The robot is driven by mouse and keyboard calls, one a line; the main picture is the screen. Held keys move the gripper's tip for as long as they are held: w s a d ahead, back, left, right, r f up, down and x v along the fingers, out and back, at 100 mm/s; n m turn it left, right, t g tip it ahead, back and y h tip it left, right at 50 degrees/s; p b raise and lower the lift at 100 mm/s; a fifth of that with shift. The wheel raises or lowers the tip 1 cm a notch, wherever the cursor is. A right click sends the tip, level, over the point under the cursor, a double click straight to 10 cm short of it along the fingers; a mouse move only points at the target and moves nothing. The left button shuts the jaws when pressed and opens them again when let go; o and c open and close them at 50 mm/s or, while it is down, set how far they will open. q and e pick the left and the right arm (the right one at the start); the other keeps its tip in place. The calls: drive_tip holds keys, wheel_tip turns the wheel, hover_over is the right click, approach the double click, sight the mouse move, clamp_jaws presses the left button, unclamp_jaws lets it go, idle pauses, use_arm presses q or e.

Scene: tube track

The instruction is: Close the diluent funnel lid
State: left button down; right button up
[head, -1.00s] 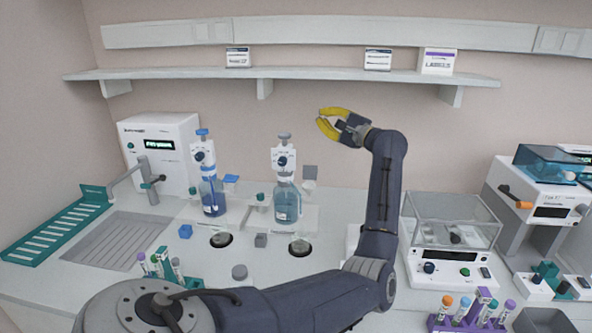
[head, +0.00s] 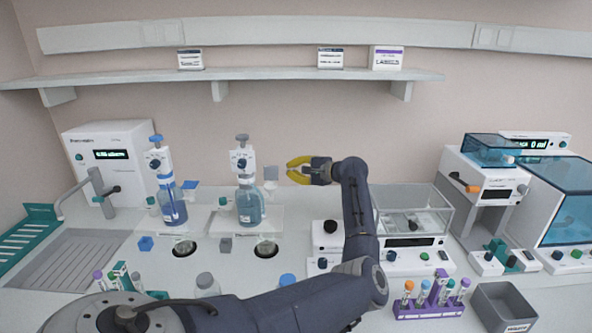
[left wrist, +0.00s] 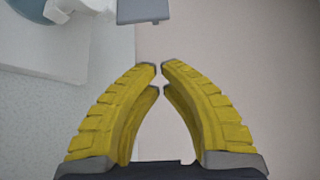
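Two dispenser bottles stand on the bench in the head view, one blue-topped (head: 166,190) and one grey-topped (head: 247,195). A small grey square lid (head: 271,172) stands raised above a pale funnel (head: 270,186) right of the grey-topped bottle. I take this as the diluent funnel. The lid's grey plate (left wrist: 143,10) also shows at the top of the left wrist view. My left gripper (head: 289,169) is just right of the lid, apart from it. Its yellow fingers (left wrist: 157,68) hold nothing, their tips almost meeting. My right gripper is out of view.
A blue lid (head: 190,185) sits beside the blue-topped bottle. A balance with a clear case (head: 410,207) stands to the right. Purple (head: 434,298) and green (head: 120,278) tube racks are at the front. A shelf (head: 220,76) runs above.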

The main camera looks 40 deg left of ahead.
sight(271, 173)
use_arm(q)
drive_tip(key=x, duration=0.7)
drive_tip(key=shift+s+d+r, duration=0.4)
drive_tip(key=shift+s+d, duration=0.25)
drive_tip(key=shift+d, duration=0.05)
drive_tip(key=shift+s+d+r, duration=0.4)
drive_tip(key=shift+s+d, duration=0.2)
drive_tip(key=shift+d, duration=0.05)
drive_tip(key=shift+s+r, duration=0.1)
drive_tip(key=shift+s, duration=0.05)
drive_tip(key=shift+d+r+n+y, duration=0.1)
drive_tip(key=shift+n+y, duration=0.2)
